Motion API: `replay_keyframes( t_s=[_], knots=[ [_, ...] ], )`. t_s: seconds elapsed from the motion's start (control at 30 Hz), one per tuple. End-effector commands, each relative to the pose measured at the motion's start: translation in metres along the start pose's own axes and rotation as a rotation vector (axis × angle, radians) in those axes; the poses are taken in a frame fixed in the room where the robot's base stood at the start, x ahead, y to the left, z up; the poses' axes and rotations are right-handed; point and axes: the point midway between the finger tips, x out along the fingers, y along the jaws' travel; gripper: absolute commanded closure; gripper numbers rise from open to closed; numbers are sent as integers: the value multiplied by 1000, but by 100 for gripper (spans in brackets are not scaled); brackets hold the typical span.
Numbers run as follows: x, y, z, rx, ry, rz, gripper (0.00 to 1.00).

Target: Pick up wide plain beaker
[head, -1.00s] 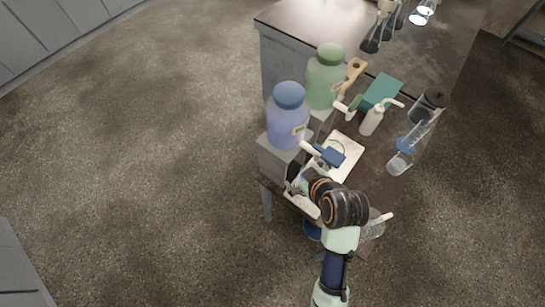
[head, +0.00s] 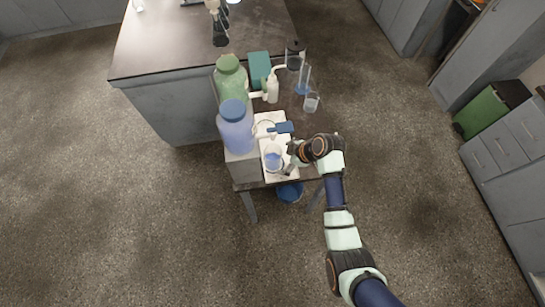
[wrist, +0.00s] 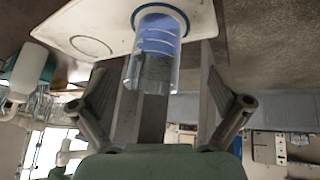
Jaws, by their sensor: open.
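A clear beaker (head: 273,158) with blue in it stands on a white board at the table's near edge; in the wrist view the beaker (wrist: 155,62) shows white marks and lies in line with the space between my fingers. My gripper (head: 290,158) is open, just right of this beaker; its spread fingers show in the wrist view (wrist: 166,75). I cannot tell whether they touch the glass. Another clear beaker (head: 311,103) stands farther back on the right. I cannot tell for sure which one is the wide plain beaker.
A blue-capped jar (head: 236,128) and a green jar (head: 230,82) stand close on the left. A blue-handled item (head: 283,128) lies behind the beaker. A white bottle (head: 272,88), a teal box (head: 260,68) and a cylinder (head: 303,80) stand farther back. A blue bin (head: 289,192) is below the edge.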

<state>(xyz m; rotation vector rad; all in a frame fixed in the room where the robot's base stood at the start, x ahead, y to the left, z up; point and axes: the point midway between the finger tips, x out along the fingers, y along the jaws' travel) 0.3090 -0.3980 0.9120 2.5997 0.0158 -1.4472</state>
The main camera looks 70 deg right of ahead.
Motion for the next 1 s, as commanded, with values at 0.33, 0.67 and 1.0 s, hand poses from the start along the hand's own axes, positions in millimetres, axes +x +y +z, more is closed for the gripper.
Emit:
replay_keyframes(
  t_s=[0.33, 0.67, 1.0],
  knots=[
    [15, 6, -22, -1, -1, 0, 0],
    [67, 8, -31, -1, -1, -1, 0],
    [70, 8, -31, 0, 0, 1, 10]
  ],
)
